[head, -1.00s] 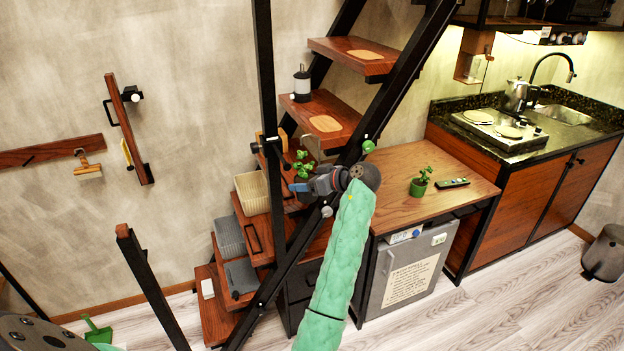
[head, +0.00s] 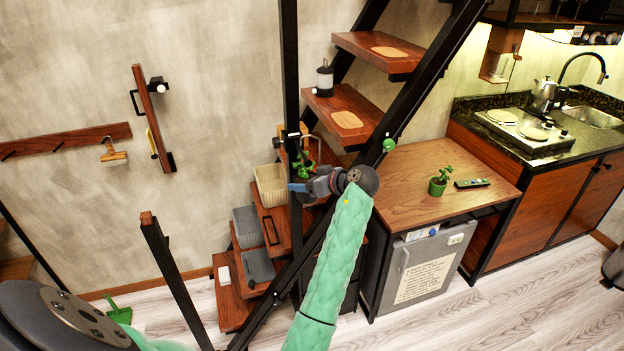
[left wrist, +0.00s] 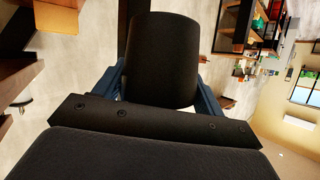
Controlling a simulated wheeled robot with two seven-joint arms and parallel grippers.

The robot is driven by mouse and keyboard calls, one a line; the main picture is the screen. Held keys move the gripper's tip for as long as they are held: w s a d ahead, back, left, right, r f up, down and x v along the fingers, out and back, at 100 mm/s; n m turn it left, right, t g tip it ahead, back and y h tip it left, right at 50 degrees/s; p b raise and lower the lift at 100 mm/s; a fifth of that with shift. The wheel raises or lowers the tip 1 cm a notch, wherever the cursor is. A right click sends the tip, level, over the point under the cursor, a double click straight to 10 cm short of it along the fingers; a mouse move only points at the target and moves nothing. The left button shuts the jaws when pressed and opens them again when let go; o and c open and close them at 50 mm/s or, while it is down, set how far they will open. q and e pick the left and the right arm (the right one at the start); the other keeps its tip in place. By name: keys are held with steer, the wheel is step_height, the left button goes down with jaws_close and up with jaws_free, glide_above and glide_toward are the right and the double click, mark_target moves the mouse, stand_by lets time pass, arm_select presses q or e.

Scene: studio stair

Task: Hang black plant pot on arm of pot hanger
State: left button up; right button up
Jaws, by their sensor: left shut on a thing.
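The black plant pot (left wrist: 163,55) fills the upper middle of the left wrist view, between the blue fingers of my left gripper. In the head view my left gripper (head: 300,188) is shut on it, beside the black post of the stair. A green plant (head: 304,164) shows above the gripper there, with a thin curved handle over it; the pot itself is mostly hidden. A small bracket (head: 290,135) sits on the black post just above the plant. I cannot tell whether it is the pot hanger or whether the pot touches it. My right gripper is not in view.
Wooden stair treads (head: 349,118) and a slanted black beam stand close by. A cream basket (head: 271,187) is behind the post. A desk (head: 425,205) at right holds a green-potted plant (head: 439,184) and a remote (head: 471,184). A wall rail (head: 60,141) is at left.

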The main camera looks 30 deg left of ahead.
arm_select(q)
steer(key=shift+s+a+f, duration=0.1)
steer(key=shift+s+a, duration=0.4)
steer(key=shift+s, duration=0.1)
steer(key=shift+f, duration=0.3)
steer(key=shift+f+b, duration=0.4)
steer(key=shift+b, duration=0.1)
steer(key=shift+f, duration=0.3)
steer(key=shift+f+b, duration=0.3)
steer(key=shift+b, duration=0.15)
steer(key=shift+f, duration=0.25)
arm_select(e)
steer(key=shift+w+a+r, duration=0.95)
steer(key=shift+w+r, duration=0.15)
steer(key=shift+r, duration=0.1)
